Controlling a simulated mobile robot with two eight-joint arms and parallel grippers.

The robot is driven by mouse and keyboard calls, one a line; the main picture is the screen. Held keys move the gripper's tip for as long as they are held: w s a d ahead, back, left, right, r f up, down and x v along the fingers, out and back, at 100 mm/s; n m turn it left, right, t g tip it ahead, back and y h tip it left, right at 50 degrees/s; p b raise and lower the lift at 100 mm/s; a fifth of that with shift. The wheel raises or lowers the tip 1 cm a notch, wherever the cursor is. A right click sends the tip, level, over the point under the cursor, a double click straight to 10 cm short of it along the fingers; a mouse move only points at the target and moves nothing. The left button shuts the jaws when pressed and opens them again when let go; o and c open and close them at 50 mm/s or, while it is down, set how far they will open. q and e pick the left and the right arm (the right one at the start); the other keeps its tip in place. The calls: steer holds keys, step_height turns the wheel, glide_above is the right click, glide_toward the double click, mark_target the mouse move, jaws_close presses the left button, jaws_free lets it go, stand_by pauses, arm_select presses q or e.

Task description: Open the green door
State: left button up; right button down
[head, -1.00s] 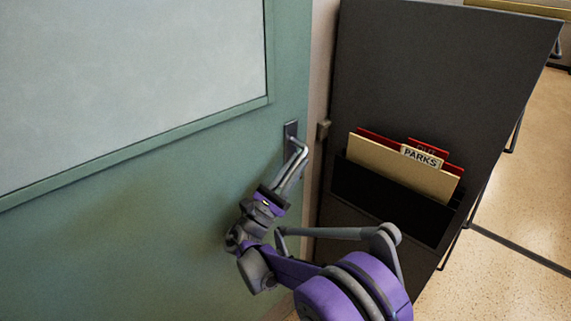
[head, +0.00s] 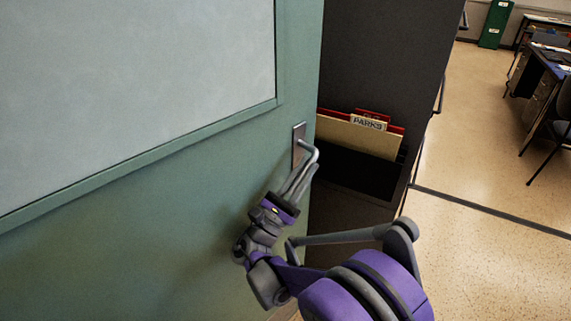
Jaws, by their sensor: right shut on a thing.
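The green door (head: 150,225) fills the left side of the head view, with a large frosted pane (head: 130,80) in its upper part. A metal lever handle (head: 309,148) on a grey plate sits near the door's right edge. My right gripper (head: 305,172) is shut on the lever of the handle, its fingers reaching up from below. The door's right edge stands in front of a dark cabinet and hides part of it. My left gripper is not in view.
A dark cabinet (head: 385,55) with a file pocket holding cream and red folders (head: 355,137) stands just right of the door edge. Beyond it is open speckled floor (head: 480,165), with a desk (head: 540,78) and a chair (head: 562,115) at far right.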

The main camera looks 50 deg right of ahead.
steer(key=s+a+m+g, duration=0.2)
steer(key=s+a+g, duration=0.1)
steer(key=s, duration=1)
steer(key=shift+a+g+y, duration=0.15)
steer(key=shift+g+y, duration=0.25)
steer(key=shift+g, duration=0.5)
steer(key=c, duration=0.8)
jaws_free()
steer(key=b+v, duration=0.1)
steer(key=v, duration=0.9)
steer(key=shift+w+a+f+b, duration=0.1)
steer(key=shift+a+f+b, duration=0.15)
steer(key=shift+f+b, duration=0.1)
steer(key=shift+r, duration=0.1)
